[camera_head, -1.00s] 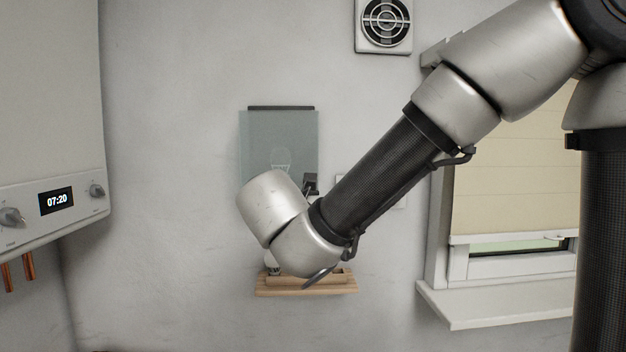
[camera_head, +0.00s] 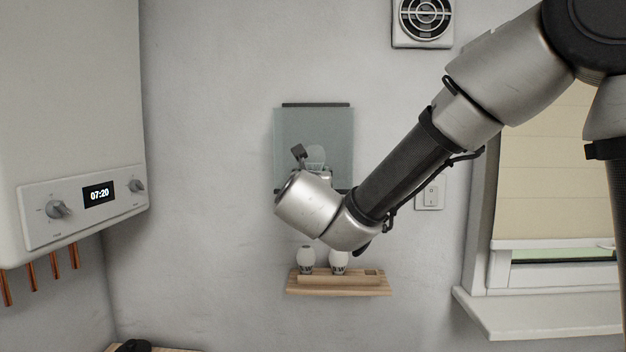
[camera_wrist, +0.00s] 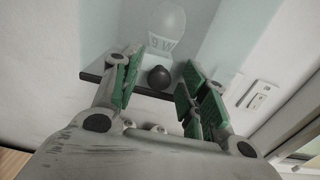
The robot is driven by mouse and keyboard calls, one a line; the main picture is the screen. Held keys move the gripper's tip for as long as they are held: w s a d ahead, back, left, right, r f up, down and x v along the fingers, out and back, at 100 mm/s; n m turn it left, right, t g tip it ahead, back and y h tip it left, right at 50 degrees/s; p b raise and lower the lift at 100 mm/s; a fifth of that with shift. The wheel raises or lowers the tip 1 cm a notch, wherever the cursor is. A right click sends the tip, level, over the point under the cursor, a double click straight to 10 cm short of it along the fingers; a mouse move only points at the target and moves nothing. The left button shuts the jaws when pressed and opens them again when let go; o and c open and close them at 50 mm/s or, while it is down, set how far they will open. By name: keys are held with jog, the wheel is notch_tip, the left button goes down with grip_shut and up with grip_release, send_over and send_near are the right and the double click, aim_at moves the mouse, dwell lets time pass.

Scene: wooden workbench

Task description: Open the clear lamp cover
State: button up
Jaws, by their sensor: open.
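The clear lamp cover (camera_head: 290,125) is a bluish see-through box on the wall with a dark strip along its top. It also shows in the wrist view (camera_wrist: 228,28), with a pale bulb (camera_wrist: 166,22) behind it. A dark round knob (camera_wrist: 160,77) sits at the cover's lower edge. My gripper (camera_wrist: 160,80) is open, its green-padded fingers on either side of the knob in the picture; contact cannot be told. In the head view, one dark finger (camera_head: 299,155) shows in front of the cover; my wrist hides the rest and the cover's lower part.
A wooden shelf (camera_head: 340,290) below the cover holds two white bulbs (camera_head: 306,258) (camera_head: 339,261). A light switch (camera_head: 430,194) is right of the cover, near my arm. A boiler (camera_head: 70,110) hangs at left, a window sill (camera_head: 530,315) at right. A vent (camera_head: 424,20) is above.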

grip_shut()
jog(key=shift+r, duration=0.1)
